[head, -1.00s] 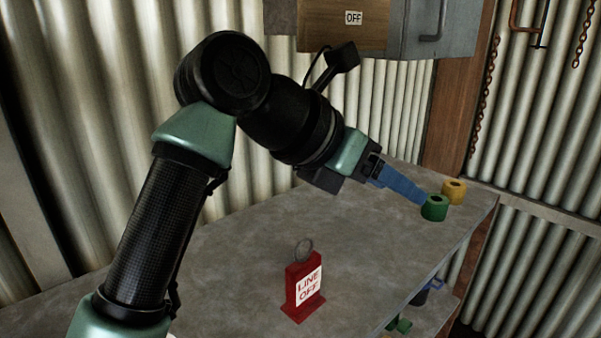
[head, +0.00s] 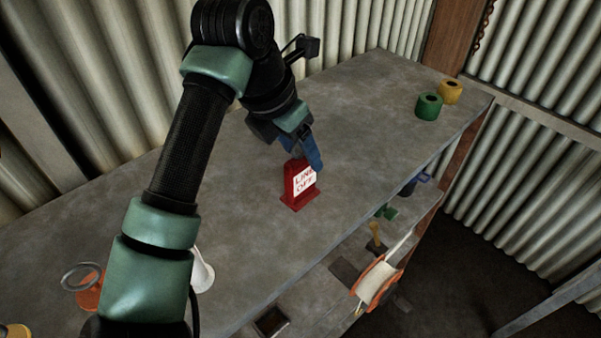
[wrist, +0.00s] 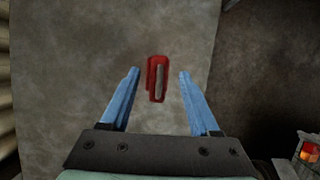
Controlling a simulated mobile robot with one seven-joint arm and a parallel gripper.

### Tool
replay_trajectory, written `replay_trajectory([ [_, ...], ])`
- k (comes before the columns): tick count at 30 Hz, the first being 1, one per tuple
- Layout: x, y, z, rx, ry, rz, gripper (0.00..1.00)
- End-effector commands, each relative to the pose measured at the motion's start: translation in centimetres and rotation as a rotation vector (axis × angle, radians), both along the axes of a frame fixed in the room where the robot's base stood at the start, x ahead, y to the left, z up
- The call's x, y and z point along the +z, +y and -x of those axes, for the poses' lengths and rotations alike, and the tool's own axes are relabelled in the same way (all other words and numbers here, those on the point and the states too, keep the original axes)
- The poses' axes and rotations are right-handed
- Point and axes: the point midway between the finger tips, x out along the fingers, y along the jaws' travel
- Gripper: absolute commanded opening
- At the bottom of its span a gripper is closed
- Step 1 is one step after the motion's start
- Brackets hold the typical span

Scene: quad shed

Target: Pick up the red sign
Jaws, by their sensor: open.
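The red sign (head: 292,187) stands upright on the grey worktop, with a white label reading LINE OFF. In the head view my gripper (head: 313,166) is at the sign's top, and its blue fingers hide the ring there. In the wrist view the sign (wrist: 153,80) is seen from above, with its ring edge-on as a pale strip. My gripper's blue fingers (wrist: 159,73) are open, one on each side of the sign in the picture, with gaps to both. Nothing is held.
Green (head: 429,106) and yellow (head: 451,92) rolls stand at the worktop's far right corner. An orange item with a ring (head: 88,290) and a white object (head: 202,272) are near my arm. A lower shelf holds an orange-and-white reel (head: 377,283). The worktop (head: 350,110) behind the sign is clear.

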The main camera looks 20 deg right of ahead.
Motion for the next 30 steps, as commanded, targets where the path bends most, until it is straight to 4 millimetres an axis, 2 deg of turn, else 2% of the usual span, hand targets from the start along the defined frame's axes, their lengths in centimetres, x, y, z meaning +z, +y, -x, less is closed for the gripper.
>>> replay_trajectory([
  [12, -4.2, -1.7, -0.8, -0.001, 0.004, 0.002, 0.62],
  [20, -4.6, -1.7, -0.9, -0.001, -0.001, 0.001, 0.62],
  [30, -4.5, -1.7, -0.9, -0.001, 0.0, 0.001, 0.03],
])
